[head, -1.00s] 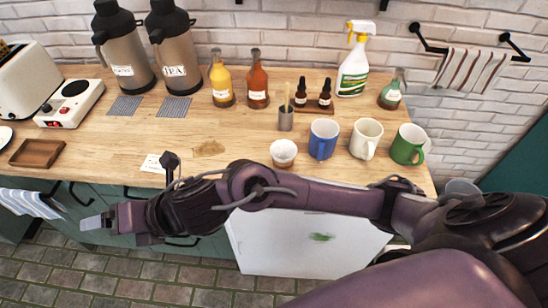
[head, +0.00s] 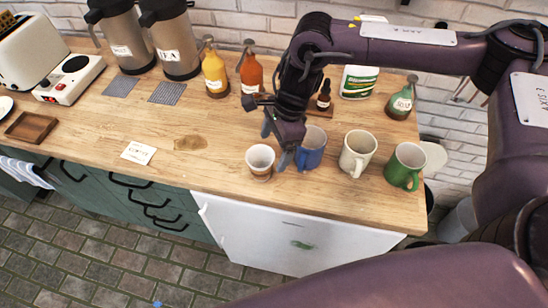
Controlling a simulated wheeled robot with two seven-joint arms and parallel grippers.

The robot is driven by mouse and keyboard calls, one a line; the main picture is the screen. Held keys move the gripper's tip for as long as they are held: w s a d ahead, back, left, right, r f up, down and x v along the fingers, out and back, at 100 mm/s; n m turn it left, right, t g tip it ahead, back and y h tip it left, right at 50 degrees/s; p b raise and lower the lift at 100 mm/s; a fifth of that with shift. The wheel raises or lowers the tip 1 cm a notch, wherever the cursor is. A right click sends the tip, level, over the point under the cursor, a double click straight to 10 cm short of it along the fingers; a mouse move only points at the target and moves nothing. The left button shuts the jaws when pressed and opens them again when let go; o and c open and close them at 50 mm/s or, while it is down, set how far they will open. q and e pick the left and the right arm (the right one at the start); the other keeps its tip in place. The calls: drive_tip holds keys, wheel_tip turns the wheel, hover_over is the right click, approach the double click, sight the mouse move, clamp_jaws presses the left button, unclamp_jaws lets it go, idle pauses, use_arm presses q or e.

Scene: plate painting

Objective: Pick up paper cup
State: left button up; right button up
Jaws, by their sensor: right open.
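The white paper cup (head: 260,160) stands upright near the counter's front edge, with a brownish band low on its side. My right gripper (head: 275,144) points down just behind and above the cup, its fingers apart. One finger is at the cup's right side, between it and the blue mug (head: 312,149); the other is behind the cup. I cannot tell whether a finger touches the cup. The gripper holds nothing that I can see. My left gripper is out of view.
A cream mug (head: 357,152) and a green mug (head: 404,166) stand to the right. A brown stain (head: 190,143) and a white card (head: 138,153) lie left on otherwise clear counter.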

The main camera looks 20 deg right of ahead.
sight(259, 166)
drive_tip(key=a+f, duration=0.1)
drive_tip(key=a+f+p, duration=0.1)
drive_tip(key=a, duration=0.1)
drive_tip(key=shift+f+p, duration=0.1)
drive_tip(key=shift+p, duration=0.2)
drive_tip(key=p+x, duration=0.1)
drive_tip(key=x, duration=0.1)
drive_tip(key=shift+f, duration=0.3)
drive_tip(key=shift+p+x, duration=0.35)
drive_tip(key=shift+x, duration=0.5)
drive_tip(key=shift+c, duration=1.5)
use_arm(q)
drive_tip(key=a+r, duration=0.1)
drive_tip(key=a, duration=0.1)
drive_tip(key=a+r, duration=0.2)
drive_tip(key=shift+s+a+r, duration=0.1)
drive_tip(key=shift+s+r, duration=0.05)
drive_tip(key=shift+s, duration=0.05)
use_arm(e)
drive_tip(key=c, duration=0.7)
